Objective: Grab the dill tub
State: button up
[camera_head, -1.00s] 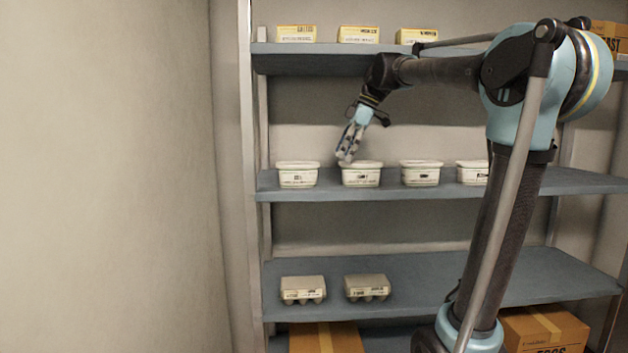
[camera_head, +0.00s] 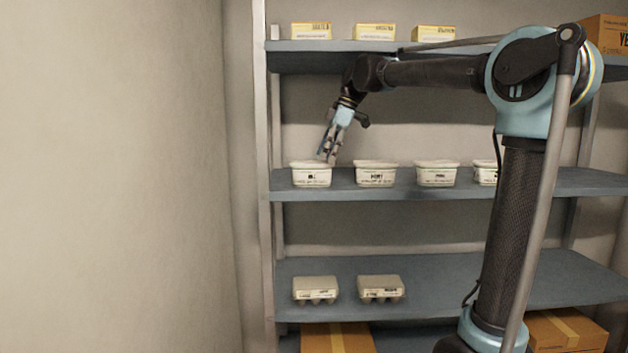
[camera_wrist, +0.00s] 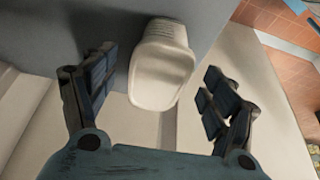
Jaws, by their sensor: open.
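Several white lidded tubs stand in a row on the middle shelf (camera_head: 400,190). The leftmost tub (camera_head: 312,176) has a dark label mark; the label is too small for me to read, so I cannot tell which tub is dill. My gripper (camera_head: 328,158) is open and points down just above the right part of the leftmost tub in the head view. In the wrist view, a white tub (camera_wrist: 160,72) lies between the two spread fingers of my gripper (camera_wrist: 155,95), apart from both. Its lid faces the camera.
Other tubs (camera_head: 375,174) (camera_head: 437,174) stand to the right with gaps between. Yellow-topped boxes (camera_head: 375,32) sit on the shelf above. Egg cartons (camera_head: 316,289) and cardboard boxes (camera_head: 338,338) are below. A shelf post (camera_head: 263,200) stands close on the left.

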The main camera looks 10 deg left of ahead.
aim_at(315, 162)
jog(key=shift+s+a, duration=0.15)
jog(key=shift+a, duration=0.45)
jog(key=shift+s+a, duration=0.15)
jog(key=shift+a, duration=0.45)
jog(key=x, duration=0.4)
jog(key=shift+a+f, duration=0.15)
jog(key=shift+s+a+f, duration=0.1)
jog(key=shift+a+f, duration=0.05)
jog(key=shift+f, duration=0.2)
jog(key=shift+f, duration=0.25)
jog(key=c, duration=1.5)
